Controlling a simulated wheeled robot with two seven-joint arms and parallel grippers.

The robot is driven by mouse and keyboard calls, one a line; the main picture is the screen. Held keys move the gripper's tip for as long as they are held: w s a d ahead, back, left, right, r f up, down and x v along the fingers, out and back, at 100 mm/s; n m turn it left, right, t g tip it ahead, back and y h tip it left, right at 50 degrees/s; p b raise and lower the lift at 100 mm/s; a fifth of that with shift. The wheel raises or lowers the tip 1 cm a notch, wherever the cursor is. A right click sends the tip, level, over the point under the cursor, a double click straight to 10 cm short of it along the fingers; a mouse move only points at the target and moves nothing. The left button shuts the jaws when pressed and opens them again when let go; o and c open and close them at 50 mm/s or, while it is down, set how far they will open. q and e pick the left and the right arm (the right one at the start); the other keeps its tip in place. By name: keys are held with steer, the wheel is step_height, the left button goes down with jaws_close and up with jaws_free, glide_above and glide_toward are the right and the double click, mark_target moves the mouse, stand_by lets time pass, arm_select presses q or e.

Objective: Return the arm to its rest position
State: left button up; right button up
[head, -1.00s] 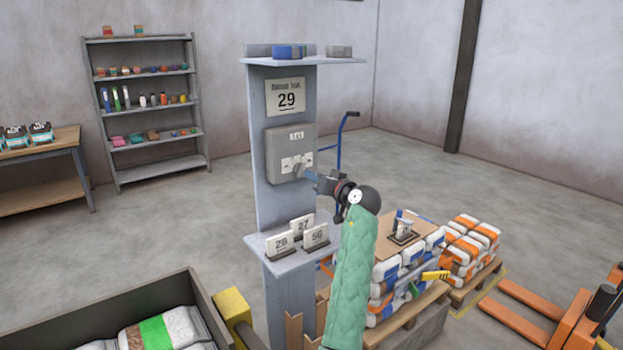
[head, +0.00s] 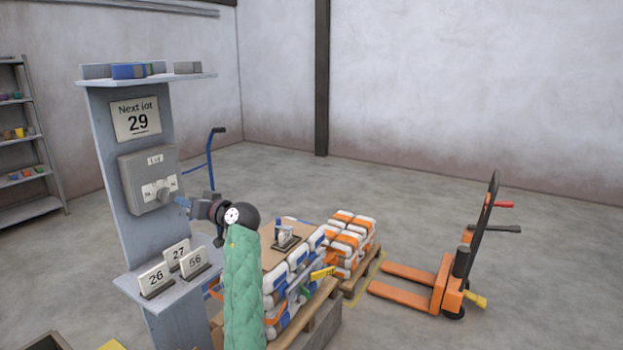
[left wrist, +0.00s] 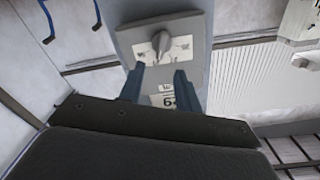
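My left gripper (head: 182,202), on the green-sleeved arm, is in front of the grey switch box (head: 135,172) on the post. Its fingers point at the box's knob (head: 164,195). In the left wrist view the two fingers (left wrist: 160,77) stand apart with nothing between them. The knob (left wrist: 161,43) shows just beyond the fingertips, and a printed label on the box shows through the gap. Whether a fingertip touches the box is not clear. My right gripper is in neither view.
A pallet stack of bags (head: 290,270) stands close to the right of the arm. An orange pallet jack (head: 440,285) stands farther right. Open floor lies behind them.

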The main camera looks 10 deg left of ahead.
arm_select(q)
steer(key=d+f+m+t+h, duration=0.4)
steer(key=d+f+h, duration=0.1)
steer(key=d+h, duration=0.5)
steer(key=s+d+f+m+g+h, duration=0.1)
steer(key=s+d+f+m+h, duration=0.15)
steer(key=s+d+f, duration=0.45)
steer(key=s+d+f+m+h, duration=0.25)
steer(key=s+d+f, duration=0.25)
steer(key=f, duration=0.4)
steer(key=s+d+f+g+h, duration=0.1)
steer(key=s+d+f+g, duration=0.1)
steer(key=s+f, duration=0.8)
steer(key=s+d+f+m+g+h, duration=0.1)
steer(key=s+d+f+g, duration=0.1)
steer(key=s+f, duration=0.8)
steer(key=s+d+f+g, duration=0.2)
steer(key=s+f+g, duration=0.2)
steer(key=s+f, duration=0.6)
steer(key=s, duration=0.9)
steer(key=shift+s+d+m+h, duration=0.2)
steer(key=shift+d+m+h, duration=0.1)
steer(key=shift+m+h, duration=0.1)
